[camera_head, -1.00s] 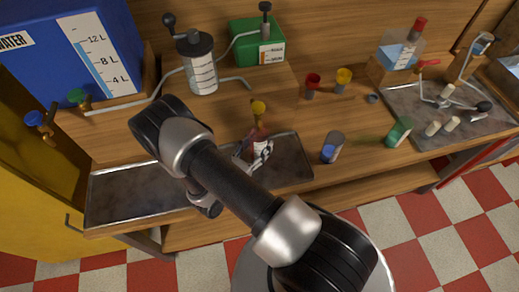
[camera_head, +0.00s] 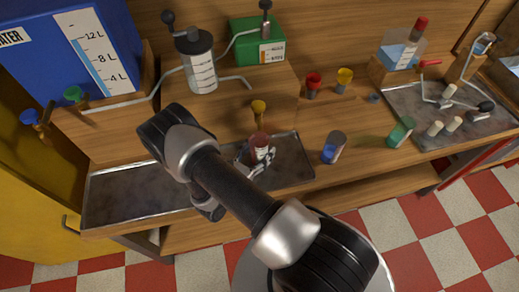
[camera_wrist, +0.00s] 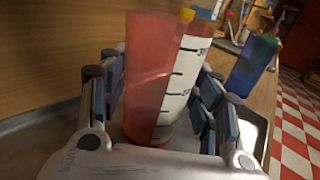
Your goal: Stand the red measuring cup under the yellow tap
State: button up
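The red measuring cup (camera_head: 260,145) is upright over the right metal tray (camera_head: 293,163), just below the yellow tap (camera_head: 258,107) in the head view. I cannot tell exactly whether its mouth is under the spout. In the wrist view the cup (camera_wrist: 150,80) is translucent red with a white scale strip, and stands between my fingers. My gripper (camera_head: 256,163) is around the cup, low near the tray. In the wrist view its fingers (camera_wrist: 160,105) stand apart, with narrow gaps showing beside the cup's lower wall. The cup's base is partly hidden.
A blue cup (camera_head: 333,148) stands right of the tray, and a green one (camera_head: 401,132) farther right. Red (camera_head: 313,84) and yellow (camera_head: 344,80) funnel-like pieces stand behind. A blue water tank (camera_head: 75,50) is at left. Counter between the cups is free.

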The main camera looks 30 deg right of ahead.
jog(key=shift+o, duration=0.9)
